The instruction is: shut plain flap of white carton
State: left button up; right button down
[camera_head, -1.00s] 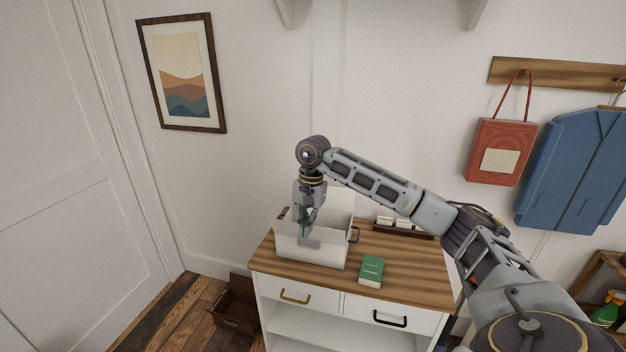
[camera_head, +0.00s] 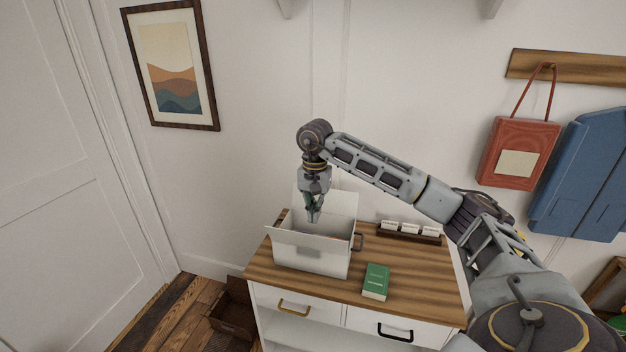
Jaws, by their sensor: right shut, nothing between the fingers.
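The white carton (camera_head: 300,257) stands on the wooden top of a cabinet. Its front flap (camera_head: 312,240) leans up and outward along the near edge. A second flap (camera_head: 341,203) stands upright at the back, partly behind my gripper. The top between them looks open. A dark handle shows on the right side. My right gripper (camera_head: 313,219) points down over the carton's opening, behind the front flap. It is shut and empty. Whether its tips touch the carton cannot be told. Which flap is plain is not clear. My left gripper is not in view.
A green book (camera_head: 375,281) lies right of the carton on the cabinet top (camera_head: 420,285). A dark rack with white cards (camera_head: 408,231) stands behind it. A red bag (camera_head: 518,152) and blue jacket (camera_head: 590,175) hang at right. A brown crate (camera_head: 232,312) sits on the floor.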

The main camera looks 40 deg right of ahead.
aim_at(339, 202)
jog(key=i+l, duration=0.95)
